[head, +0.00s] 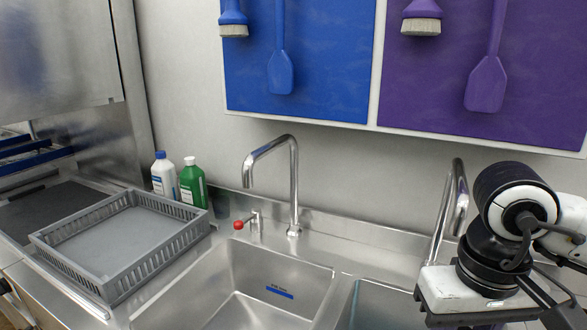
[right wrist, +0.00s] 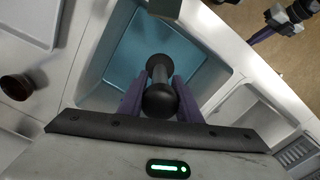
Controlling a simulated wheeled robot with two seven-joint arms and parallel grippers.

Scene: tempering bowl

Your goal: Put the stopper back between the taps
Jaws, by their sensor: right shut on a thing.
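My right gripper (right wrist: 160,98) has purple fingers and is shut on the black stopper (right wrist: 160,101), which shows as a dark knob with a stem and a second round end beyond the fingers. The stopper is over a blue-tinted sink basin (right wrist: 205,76); its height above it is unclear. In the head view the left tap (head: 294,180) and the right tap (head: 459,200) rise from the back ledge (head: 352,240). The stopper and right fingers are hidden there. A black-and-purple part (right wrist: 283,24) at the wrist view's upper right may be my left gripper; its jaws are unclear.
A grey slatted tray (head: 120,245) stands left of the steel basin (head: 262,280). A white bottle (head: 163,176) and a green bottle (head: 192,185) stand behind it. A small red-knobbed lever (head: 239,225) is beside the left tap. The ledge between the taps looks clear.

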